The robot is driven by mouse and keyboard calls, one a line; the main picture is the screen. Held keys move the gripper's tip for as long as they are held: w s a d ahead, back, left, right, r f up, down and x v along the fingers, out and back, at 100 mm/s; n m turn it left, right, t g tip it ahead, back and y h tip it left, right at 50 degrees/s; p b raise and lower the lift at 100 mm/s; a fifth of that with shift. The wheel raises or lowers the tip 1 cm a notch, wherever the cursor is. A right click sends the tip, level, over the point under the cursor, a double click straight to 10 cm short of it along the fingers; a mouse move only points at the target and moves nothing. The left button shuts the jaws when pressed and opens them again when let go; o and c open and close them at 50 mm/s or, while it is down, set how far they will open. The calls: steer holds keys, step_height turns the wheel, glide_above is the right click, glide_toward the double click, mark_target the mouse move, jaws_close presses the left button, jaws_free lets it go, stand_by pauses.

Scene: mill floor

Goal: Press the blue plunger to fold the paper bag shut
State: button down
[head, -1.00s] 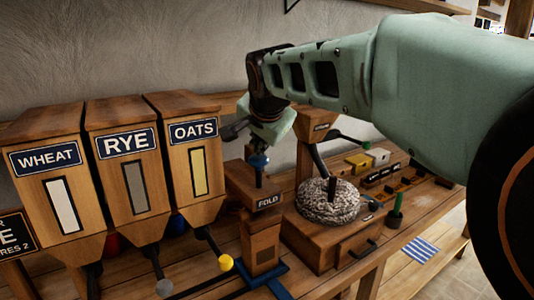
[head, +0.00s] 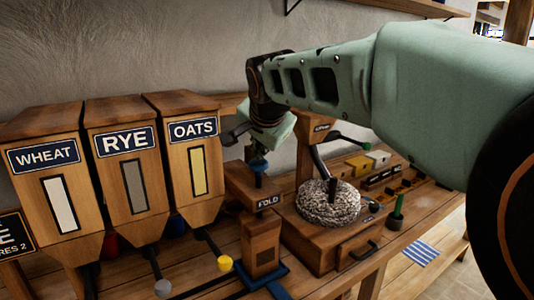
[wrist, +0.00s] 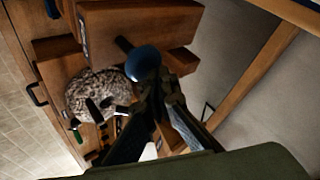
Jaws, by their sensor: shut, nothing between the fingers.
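The blue plunger (head: 259,166) is a round knob on a dark stem on top of the wooden FOLD station (head: 267,201). It also shows in the wrist view (wrist: 143,63). My gripper (wrist: 160,84) is shut and empty, its fingertips right at the knob. In the head view my gripper (head: 262,150) is just above the knob and covers its top; it appears to touch it. A brown, upright, bag-like shape (head: 263,240), likely the paper bag, stands under the FOLD head on a blue base (head: 268,281).
WHEAT (head: 44,157), RYE (head: 126,142) and OATS (head: 193,130) hoppers stand close on the left, with levers below. A round millstone (head: 328,206) on a wooden box is at the right. The wall is behind.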

steer(key=shift+f+b, duration=0.7)
steer(key=shift+f, duration=0.15)
stand_by(0.4)
steer(key=shift+r, duration=0.1)
steer(key=shift+r+p, duration=1.85)
steer(key=shift+r, duration=0.65)
steer(key=shift+r, duration=0.1)
step_height(320, 180, up, 5)
steer(key=p, duration=0.3)
steer(key=shift+p, duration=0.3)
steer(key=shift+w+a, duration=0.1)
steer(key=shift+w, duration=0.05)
